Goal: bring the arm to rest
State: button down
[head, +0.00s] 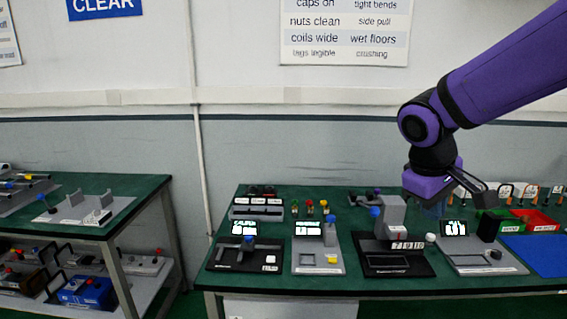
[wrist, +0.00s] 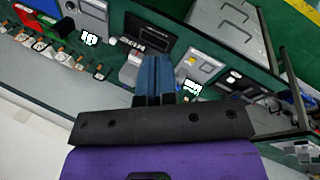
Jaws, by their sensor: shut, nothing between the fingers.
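My purple and black arm reaches in from the upper right of the head view. My gripper (head: 436,207) hangs over the right half of the green bench (head: 300,283), pointing down, above the devices. In the wrist view, the two blue fingers of my gripper (wrist: 155,68) lie together, shut, with nothing held between them. The fingertips look clear of the devices, but their exact height over the bench is hard to tell.
Several devices line the bench, among them a black-based unit with a grey block (head: 392,213) and a grey unit with a lit screen (head: 455,228). A red bin (head: 535,220) and blue mat (head: 540,254) lie right. Another green bench (head: 125,187) stands left.

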jog(key=s+d+r+m+t+y, duration=0.1)
jog(key=s+r+m, duration=0.1)
jog(key=s, duration=0.6)
jog(key=s+d+r+m+t+y, duration=0.2)
jog(key=s+r+m, duration=0.1)
jog(key=s, duration=0.5)
jog(key=shift+d+r+t, duration=0.15)
jog(key=shift+r+t, duration=0.15)
jog(key=shift+r, duration=0.2)
